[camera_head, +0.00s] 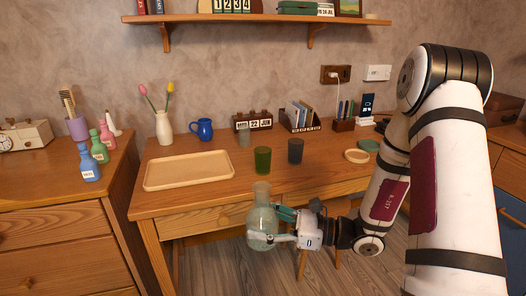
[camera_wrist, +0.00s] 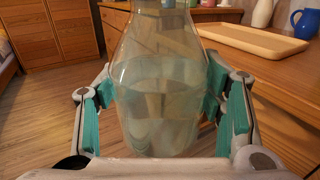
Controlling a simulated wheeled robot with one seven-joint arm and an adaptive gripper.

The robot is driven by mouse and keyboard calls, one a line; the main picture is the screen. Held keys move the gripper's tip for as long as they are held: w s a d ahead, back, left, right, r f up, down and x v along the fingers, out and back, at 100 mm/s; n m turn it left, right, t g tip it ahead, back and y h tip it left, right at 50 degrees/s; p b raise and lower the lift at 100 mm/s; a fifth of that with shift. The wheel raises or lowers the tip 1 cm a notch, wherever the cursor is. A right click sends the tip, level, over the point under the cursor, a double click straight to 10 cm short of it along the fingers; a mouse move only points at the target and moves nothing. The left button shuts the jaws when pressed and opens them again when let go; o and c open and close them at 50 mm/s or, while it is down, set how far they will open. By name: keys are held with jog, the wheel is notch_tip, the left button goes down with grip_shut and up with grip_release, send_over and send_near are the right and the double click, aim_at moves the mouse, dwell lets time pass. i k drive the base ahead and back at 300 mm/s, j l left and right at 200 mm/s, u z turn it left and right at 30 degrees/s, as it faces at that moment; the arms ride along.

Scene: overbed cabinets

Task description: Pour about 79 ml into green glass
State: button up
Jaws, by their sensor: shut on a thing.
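The green glass (camera_head: 263,160) stands upright on the wooden desk, near its front middle. My gripper (camera_head: 276,228) is shut on a clear glass flask (camera_head: 262,221) with a wide belly and a narrower neck. The flask is upright in front of the desk's front edge, below and in front of the green glass. In the wrist view the flask (camera_wrist: 160,95) sits between both teal-padded fingers and holds pale liquid with a level surface. Its neck top is cut off in that view. The inside of the green glass cannot be made out.
A dark grey glass (camera_head: 295,151) stands right of the green glass, and a clear grey glass (camera_head: 244,139) stands behind it. A wooden tray (camera_head: 188,171) lies to the left. A blue jug (camera_head: 202,129) and white vase (camera_head: 164,128) stand behind the tray.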

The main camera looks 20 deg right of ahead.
aim_at(263, 161)
jog(key=l, duration=0.9)
jog(key=k+l, duration=0.15)
jog(key=l, duration=0.7)
jog(key=i, duration=0.4)
